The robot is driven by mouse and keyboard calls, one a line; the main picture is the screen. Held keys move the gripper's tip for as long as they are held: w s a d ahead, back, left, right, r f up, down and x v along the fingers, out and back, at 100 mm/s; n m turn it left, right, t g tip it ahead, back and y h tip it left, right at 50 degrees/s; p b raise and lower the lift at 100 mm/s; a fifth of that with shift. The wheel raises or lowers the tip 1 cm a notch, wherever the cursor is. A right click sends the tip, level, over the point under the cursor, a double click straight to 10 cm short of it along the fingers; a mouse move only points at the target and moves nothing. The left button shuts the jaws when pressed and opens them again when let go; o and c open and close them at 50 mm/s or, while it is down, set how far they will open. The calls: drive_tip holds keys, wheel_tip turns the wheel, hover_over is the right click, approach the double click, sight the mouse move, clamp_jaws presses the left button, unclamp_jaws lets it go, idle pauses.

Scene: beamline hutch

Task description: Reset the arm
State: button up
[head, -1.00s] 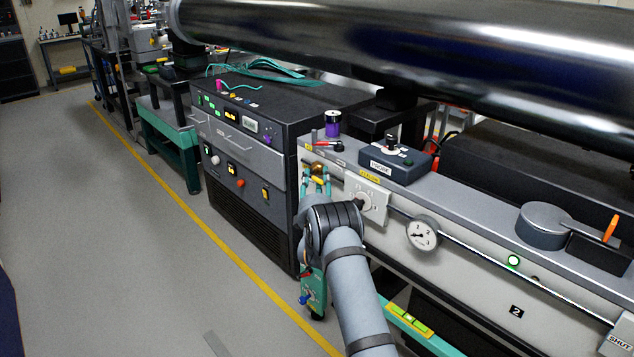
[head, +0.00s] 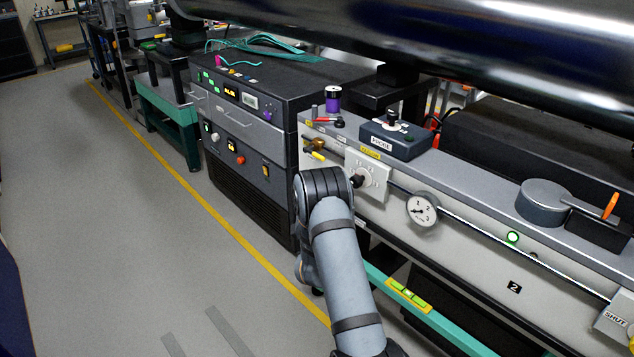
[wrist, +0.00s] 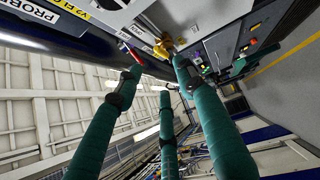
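My arm reaches up from the bottom of the head view, its bent wrist in front of the pale bench front. My gripper is hidden behind the arm there. In the wrist view my gripper (wrist: 158,80) shows three teal-wrapped fingers spread apart, with nothing held between them. Beyond the fingertips is a brass valve (wrist: 163,46). The brass valve (head: 317,144), with a yellow handle below it, also shows in the head view, just above my wrist and clear of the visible arm.
A white dial plate (head: 368,176) sits close right of my wrist, with a round gauge (head: 422,209) beyond it. A PROBE box (head: 394,141) stands on the bench top. A dark equipment cabinet (head: 240,170) is to the left. The floor left of the yellow line is clear.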

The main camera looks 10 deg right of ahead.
sight(318, 156)
idle(0.3)
drive_tip(key=x, duration=1.1)
drive_tip(key=shift+w+d, duration=0.15)
drive_tip(key=shift+w, duration=0.2)
drive_tip(key=shift+w+a+f, duration=0.1)
drive_tip(key=shift+w+a, duration=0.05)
drive_tip(key=shift+a, duration=0.1)
drive_tip(key=shift+d+h+b, duration=0.25)
drive_tip(key=shift+h+b, duration=0.05)
drive_tip(key=shift+b, duration=0.1)
